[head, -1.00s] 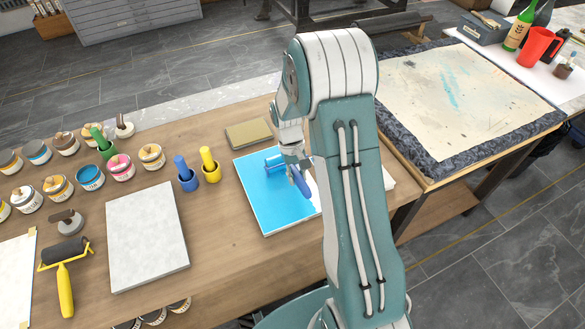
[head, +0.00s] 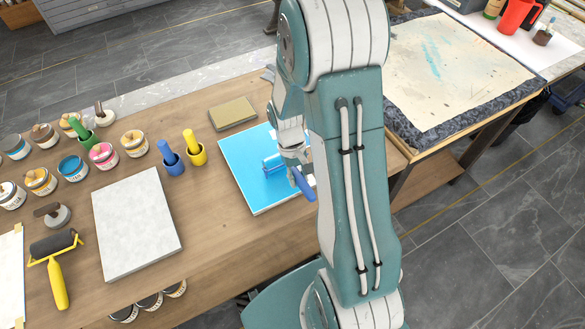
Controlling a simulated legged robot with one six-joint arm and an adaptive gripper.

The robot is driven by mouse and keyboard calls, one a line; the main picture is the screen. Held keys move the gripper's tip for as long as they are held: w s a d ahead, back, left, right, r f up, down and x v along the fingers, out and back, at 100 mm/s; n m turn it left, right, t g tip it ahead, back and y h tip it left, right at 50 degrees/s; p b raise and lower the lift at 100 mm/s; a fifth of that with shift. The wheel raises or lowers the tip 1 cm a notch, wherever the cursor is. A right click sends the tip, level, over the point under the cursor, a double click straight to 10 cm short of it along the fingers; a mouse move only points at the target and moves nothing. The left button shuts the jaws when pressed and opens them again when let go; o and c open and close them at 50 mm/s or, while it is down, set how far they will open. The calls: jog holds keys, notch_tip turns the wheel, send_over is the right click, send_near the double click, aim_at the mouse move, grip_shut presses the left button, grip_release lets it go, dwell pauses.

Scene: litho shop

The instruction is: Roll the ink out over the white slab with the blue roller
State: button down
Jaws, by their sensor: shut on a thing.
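The white slab (head: 248,188) lies on the wooden table, and its visible face is almost wholly covered in bright blue ink. The blue roller (head: 303,184) is in my gripper (head: 296,157), with its handle pointing toward the near right and its head over the inked face. My gripper is shut on the roller, low over the slab. The slab's right part is hidden behind my arm. Whether the roller head touches the ink I cannot tell.
A grey stone slab (head: 137,224) lies to the left, beside a yellow-handled roller (head: 57,270). A tan block (head: 232,114) lies behind the inked slab.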

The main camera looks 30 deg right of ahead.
jog(key=s, duration=0.8)
dwell(0.4)
jog(key=shift+w, duration=11.75)
jog(key=shift+r, duration=0.1)
jog(key=shift+r, duration=1.4)
